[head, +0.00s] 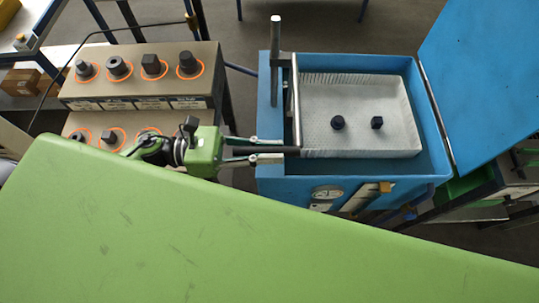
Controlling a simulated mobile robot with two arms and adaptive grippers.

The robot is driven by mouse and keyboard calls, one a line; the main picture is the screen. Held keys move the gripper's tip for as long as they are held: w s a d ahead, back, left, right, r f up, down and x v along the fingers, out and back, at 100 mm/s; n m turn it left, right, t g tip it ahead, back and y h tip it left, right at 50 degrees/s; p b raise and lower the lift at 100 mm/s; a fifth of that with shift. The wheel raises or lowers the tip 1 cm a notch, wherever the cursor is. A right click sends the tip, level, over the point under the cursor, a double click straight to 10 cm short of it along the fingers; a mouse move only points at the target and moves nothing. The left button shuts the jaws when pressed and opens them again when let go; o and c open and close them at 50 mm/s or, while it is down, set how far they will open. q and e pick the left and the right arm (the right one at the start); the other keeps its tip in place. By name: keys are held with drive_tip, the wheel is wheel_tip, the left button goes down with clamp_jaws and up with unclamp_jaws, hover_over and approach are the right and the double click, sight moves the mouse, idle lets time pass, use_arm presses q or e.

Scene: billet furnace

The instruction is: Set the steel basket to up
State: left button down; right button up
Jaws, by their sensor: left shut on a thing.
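The steel basket (318,135) is a pale perforated tray inside the blue tank (412,178). Two dark metal parts (337,122) (377,122) rest in it. A grey lever rod (295,105) runs along the basket's left side from a post (275,50) at the tank's back left. At its front end is a black grip (288,150). My left gripper (268,150) comes from the left and is shut on this black grip. The basket's height in the tank is hard to judge from above. My right gripper is not in view.
The tank's blue lid (485,80) stands open on the right. A brown stepped rack (140,95) with several dark parts in orange rings stands left of the tank. A large green surface fills the foreground. A gauge (326,193) is on the tank's front.

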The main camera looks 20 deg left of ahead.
use_arm(q)
drive_tip(key=shift+w+r+p, duration=0.1)
drive_tip(key=shift+r+p, duration=0.7)
drive_tip(key=shift+r, duration=1.85)
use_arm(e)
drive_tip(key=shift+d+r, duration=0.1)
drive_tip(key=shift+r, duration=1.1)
use_arm(q)
drive_tip(key=c, duration=2)
unclamp_jaws()
drive_tip(key=shift+o, duration=0.2)
drive_tip(key=shift+f, duration=0.1)
drive_tip(key=shift+f, duration=0.1)
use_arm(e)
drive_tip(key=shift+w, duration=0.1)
use_arm(q)
drive_tip(key=shift+a, duration=0.1)
drive_tip(key=shift+s+a, duration=0.2)
drive_tip(key=shift+a, duration=0.1)
drive_tip(key=v, duration=1.1)
